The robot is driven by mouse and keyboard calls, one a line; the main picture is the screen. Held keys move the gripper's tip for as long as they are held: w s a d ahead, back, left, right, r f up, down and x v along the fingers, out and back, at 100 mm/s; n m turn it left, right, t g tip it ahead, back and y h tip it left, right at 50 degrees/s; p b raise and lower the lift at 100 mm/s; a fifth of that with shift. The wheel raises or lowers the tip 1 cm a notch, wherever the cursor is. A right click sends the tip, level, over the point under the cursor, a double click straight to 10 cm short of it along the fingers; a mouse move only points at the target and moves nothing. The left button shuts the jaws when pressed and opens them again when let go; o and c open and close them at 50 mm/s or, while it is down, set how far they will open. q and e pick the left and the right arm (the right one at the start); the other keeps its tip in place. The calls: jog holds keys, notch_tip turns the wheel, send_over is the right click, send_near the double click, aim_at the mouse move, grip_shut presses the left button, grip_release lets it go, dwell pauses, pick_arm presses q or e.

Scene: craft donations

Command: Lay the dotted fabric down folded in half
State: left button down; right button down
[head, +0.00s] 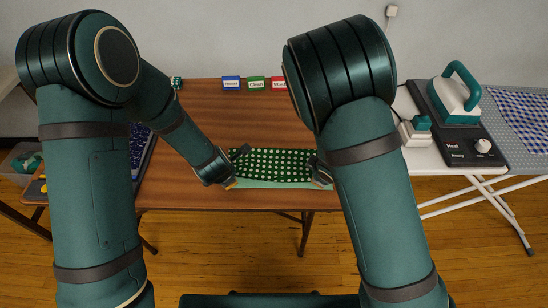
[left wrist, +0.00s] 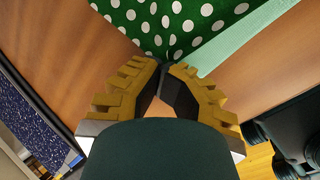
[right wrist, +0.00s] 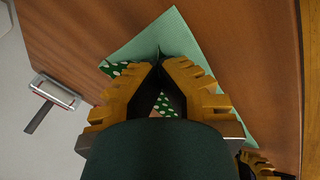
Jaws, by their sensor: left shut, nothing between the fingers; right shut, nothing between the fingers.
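The dotted fabric (head: 272,165), dark green with white dots, lies near the table's front edge. A plain mint strip (head: 275,184) shows along its front side, which may be its underside or another layer; I cannot tell. My left gripper (head: 234,184) is at the fabric's front left, shut and empty; in the left wrist view its tips (left wrist: 165,64) meet at the edge of the dotted cloth (left wrist: 160,20). My right gripper (head: 320,180) is at the front right, shut and empty; in the right wrist view its tips (right wrist: 158,58) are over the mint part (right wrist: 172,38).
Blue, green and red labelled blocks (head: 256,83) stand at the table's back. An iron (head: 456,98) stands on a dark base at the right, beside a blue-checked cloth (head: 525,115). A dark blue speckled item (head: 140,145) lies at the left. The wooden table behind the fabric is clear.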

pick_arm(q)
jog(key=shift+f, duration=0.3)
pick_arm(e)
jog(key=shift+f, duration=0.3)
pick_arm(q)
jog(key=c, duration=0.9)
grip_release()
jog(key=shift+s, duration=0.1)
pick_arm(e)
jog(key=c, duration=0.9)
grip_release()
jog(key=shift+s, duration=0.1)
pick_arm(q)
jog(key=shift+o, duration=0.2)
jog(key=shift+d+f, duration=0.1)
pick_arm(e)
jog(key=shift+o, duration=0.2)
pick_arm(q)
jog(key=shift+s, duration=0.1)
pick_arm(e)
jog(key=shift+f, duration=0.1)
jog(key=shift+s, duration=0.1)
